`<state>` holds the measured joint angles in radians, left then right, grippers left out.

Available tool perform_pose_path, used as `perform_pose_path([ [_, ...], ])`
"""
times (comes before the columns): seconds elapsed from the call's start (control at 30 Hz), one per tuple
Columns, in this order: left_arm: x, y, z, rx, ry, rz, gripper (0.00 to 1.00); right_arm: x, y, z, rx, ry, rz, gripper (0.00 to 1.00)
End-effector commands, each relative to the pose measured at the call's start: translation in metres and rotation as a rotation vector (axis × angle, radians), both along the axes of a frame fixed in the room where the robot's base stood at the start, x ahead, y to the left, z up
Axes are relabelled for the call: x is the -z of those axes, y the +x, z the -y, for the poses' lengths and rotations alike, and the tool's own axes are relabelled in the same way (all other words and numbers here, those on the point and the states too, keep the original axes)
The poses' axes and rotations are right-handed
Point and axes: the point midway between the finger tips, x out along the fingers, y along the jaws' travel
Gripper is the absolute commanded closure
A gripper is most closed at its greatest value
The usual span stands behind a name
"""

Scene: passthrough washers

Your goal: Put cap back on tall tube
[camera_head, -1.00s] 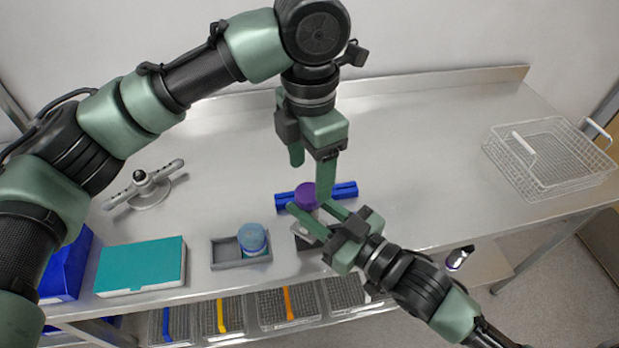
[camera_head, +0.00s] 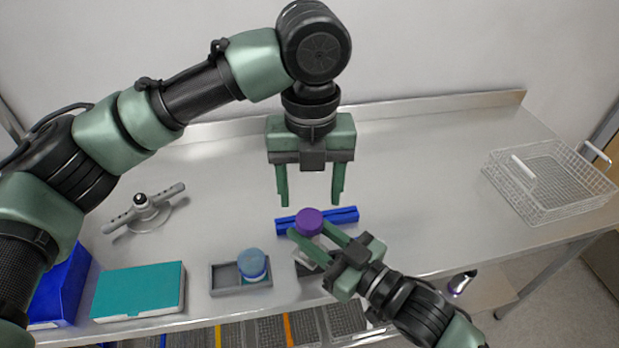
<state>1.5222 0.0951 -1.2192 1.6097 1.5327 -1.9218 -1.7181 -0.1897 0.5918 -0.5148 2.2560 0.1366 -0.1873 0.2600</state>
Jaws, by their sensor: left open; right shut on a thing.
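The purple cap (camera_head: 309,222) sits on top of the tube, between the fingers of my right gripper (camera_head: 312,237). My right gripper comes in from the lower right and is shut on the tube just below the cap. Only a little of the pale tube shows; the fingers hide most of it, and I cannot tell how firmly the cap is seated. My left gripper (camera_head: 310,203) points down above the cap. Its fingers are wide apart, with nothing between them.
A blue rack bar (camera_head: 345,215) lies behind the cap. A grey tray (camera_head: 225,279) holds a blue-lidded jar (camera_head: 252,263). A teal box (camera_head: 138,290) and a blue bin (camera_head: 62,287) are left. A metal stand (camera_head: 146,210) is behind them. A wire basket (camera_head: 548,180) stands right; mid-right bench is clear.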

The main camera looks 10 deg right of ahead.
Motion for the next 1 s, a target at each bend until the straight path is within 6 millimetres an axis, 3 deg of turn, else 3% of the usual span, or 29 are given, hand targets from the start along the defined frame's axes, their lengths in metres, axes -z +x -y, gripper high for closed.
perform_pose_path([
  [1.0,-0.017,0.0,-0.001,-2.204,-0.002,0.005,0.4,-0.001,0.0,0.0,0.0,0.001,0.003,1.0],
])
